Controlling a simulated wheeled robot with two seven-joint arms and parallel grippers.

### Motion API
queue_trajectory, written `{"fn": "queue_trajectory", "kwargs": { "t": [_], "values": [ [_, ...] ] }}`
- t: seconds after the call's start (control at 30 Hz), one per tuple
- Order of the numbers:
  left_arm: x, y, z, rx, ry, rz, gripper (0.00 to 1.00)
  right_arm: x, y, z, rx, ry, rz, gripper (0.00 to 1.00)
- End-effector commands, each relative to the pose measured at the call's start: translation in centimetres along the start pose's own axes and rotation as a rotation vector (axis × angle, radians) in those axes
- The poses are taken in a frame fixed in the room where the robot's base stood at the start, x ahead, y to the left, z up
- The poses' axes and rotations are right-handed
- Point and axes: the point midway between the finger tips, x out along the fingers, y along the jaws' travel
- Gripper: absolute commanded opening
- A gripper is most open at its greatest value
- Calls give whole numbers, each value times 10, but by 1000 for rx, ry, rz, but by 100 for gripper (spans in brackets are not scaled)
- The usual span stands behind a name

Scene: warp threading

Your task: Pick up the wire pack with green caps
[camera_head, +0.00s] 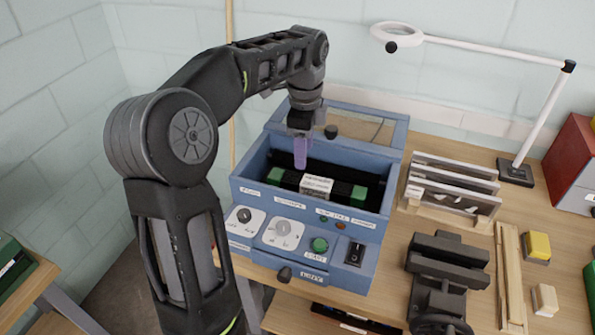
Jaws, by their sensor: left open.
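The wire pack (317,187) lies inside the open blue machine box (255,178). It has a white label block in its middle and dark strands on either side. One green cap (275,173) shows at its left end and another green cap (359,193) at its right end. My left gripper (300,165) hangs down over the box, above and slightly left of the white label. Its purple fingers point downward, and it is open with nothing seen between the fingers. I cannot tell whether the fingertips touch anything. My right gripper is not in view.
The box front carries dials (283,232), a green button (320,244) and a black switch. The box's raised lid is behind.

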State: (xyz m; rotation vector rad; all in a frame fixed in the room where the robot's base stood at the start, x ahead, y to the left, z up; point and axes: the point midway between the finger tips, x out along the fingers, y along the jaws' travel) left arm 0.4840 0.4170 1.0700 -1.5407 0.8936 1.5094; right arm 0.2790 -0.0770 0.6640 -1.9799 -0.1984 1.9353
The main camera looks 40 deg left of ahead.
Motion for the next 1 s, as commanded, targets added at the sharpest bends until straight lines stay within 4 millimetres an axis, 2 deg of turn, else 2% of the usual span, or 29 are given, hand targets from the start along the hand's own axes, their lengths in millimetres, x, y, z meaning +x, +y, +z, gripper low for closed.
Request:
{"fn": "queue_trajectory", "kwargs": {
  "t": [0.03, 0.1, 0.17, 0.47, 0.73, 1.0],
  "values": [
    [1, 6, -21, 42, 8, 32, 51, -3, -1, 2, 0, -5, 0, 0],
    [3, 11, -37, 74, 13, 56, 51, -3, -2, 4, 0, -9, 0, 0],
    [4, 13, -42, 84, 15, 63, 51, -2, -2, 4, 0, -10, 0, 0],
    [6, 13, -41, 83, 16, 62, 51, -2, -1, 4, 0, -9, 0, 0],
    [29, 15, -41, 81, 16, 62, 51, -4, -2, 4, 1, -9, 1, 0],
    [30, 14, -41, 81, 16, 60, 51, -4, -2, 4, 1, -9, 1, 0]
  ]
}}
